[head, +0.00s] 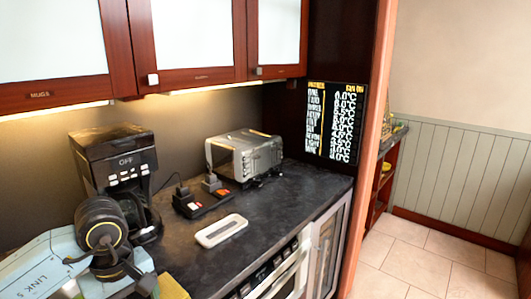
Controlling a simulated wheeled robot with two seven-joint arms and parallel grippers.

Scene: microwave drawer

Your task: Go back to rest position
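My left arm (40,268) comes in at the lower left, with light-blue links and a round black joint. It is over the near end of the dark counter (180,245), in front of the coffee maker. The arm's far end runs out of the bottom of the picture, so its gripper fingers do not show. My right gripper does not show.
A black coffee maker (115,160), a silver toaster oven (243,155), a dark device with plugs (203,195) and a white tray (221,230) stand on the counter. Wall cabinets (190,35) hang above. The tiled floor (430,255) at right is clear.

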